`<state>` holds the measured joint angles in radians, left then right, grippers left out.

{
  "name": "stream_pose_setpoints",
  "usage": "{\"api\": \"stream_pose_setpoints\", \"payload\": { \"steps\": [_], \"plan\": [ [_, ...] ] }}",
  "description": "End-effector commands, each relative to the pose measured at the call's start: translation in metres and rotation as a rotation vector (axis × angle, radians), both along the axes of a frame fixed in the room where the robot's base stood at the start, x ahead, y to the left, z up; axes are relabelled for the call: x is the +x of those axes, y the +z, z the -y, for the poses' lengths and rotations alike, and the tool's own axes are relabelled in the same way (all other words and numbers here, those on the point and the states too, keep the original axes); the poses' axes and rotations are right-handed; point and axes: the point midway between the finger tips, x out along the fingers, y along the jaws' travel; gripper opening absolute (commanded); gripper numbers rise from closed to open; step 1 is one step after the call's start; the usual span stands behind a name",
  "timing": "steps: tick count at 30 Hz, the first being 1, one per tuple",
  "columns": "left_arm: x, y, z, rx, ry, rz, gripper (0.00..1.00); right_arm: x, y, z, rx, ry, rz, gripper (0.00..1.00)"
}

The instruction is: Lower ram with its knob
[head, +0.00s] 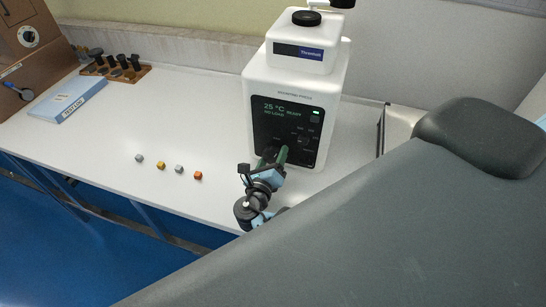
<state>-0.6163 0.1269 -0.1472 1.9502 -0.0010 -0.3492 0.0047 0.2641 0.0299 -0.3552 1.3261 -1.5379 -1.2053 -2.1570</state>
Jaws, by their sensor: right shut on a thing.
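The white mounting press (257,88) stands on the bench with a dark front panel showing 25 °C in green. A black round cap (306,17) sits on its top. My right gripper (274,156) is at the lower part of the panel, its arm coming up from below. Its fingers, one showing green, are shut on what looks like the knob on the panel; the fingers and wrist hide most of it. The ram cannot be seen from here. My left gripper is not in view.
Several small cubes (180,169), grey, yellow and orange, lie in a row left of the press. A wooden rack (140,71) with dark pieces and a light blue box (80,98) are at the back left. The white bench top (190,110) between is clear.

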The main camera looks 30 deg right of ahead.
Motion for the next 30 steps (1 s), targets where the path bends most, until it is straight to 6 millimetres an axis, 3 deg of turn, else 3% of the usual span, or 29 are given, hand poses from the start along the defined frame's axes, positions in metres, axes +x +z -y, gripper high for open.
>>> {"api": "stream_pose_setpoints", "payload": {
  "steps": [13, 30],
  "plan": [
    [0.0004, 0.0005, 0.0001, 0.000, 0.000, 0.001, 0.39, 0.0012, 0.0017, 0.0011, -0.169, -0.002, -0.191, 0.38],
    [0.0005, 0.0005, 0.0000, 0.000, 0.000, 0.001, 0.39, 0.0011, 0.0018, 0.0012, -0.200, -0.002, -0.228, 0.38]
  ]
}}
